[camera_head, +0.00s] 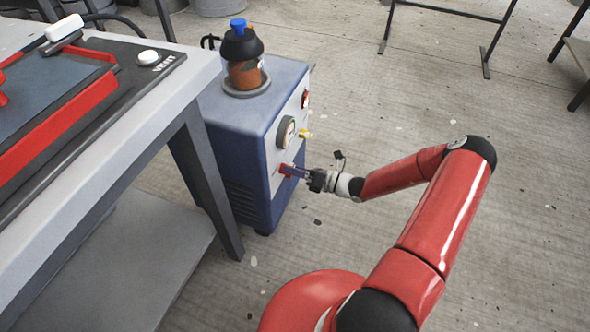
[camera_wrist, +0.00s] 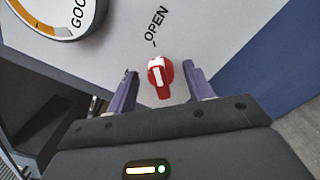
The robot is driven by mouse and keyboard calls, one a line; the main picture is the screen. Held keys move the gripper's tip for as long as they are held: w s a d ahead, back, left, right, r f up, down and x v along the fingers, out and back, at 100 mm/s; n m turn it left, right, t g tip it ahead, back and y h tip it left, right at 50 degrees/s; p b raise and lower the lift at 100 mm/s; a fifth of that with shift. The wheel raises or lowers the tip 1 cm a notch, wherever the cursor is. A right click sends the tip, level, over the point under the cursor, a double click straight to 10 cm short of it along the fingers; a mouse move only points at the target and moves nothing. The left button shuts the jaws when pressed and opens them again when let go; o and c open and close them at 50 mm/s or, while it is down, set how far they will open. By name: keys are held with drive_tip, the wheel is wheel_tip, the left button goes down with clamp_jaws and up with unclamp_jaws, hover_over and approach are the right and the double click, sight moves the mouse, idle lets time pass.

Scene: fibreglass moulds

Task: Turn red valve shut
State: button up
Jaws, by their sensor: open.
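The red valve (camera_wrist: 160,73) is a small red knob with a white pointer stripe. It sits on the pale front panel of a blue machine (camera_head: 240,130), and the word OPEN (camera_wrist: 156,25) is printed near it. My gripper (camera_head: 296,171) is at the panel, facing the valve. In the wrist view its two purple fingers (camera_wrist: 158,90) stand apart, one on each side of the knob, with a gap on both sides. Whether the fingertips touch the panel is unclear.
A round gauge (camera_head: 287,132) and a yellow fitting (camera_head: 305,134) sit above the valve on the panel. A jar with a black and blue top (camera_head: 242,60) stands on the machine. A workbench (camera_head: 185,85) is at left.

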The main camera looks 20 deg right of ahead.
drive_tip(key=c, duration=1)
drive_tip(key=shift+o, duration=0.2)
drive_tip(key=shift+n, duration=0.4)
drive_tip(key=n, duration=0.5)
drive_tip(key=n+b, duration=0.1)
drive_tip(key=n, duration=0.5)
drive_tip(key=n+b, duration=0.1)
drive_tip(key=n, duration=0.5)
drive_tip(key=shift+s+a, duration=0.25)
drive_tip(key=shift+s, duration=0.1)
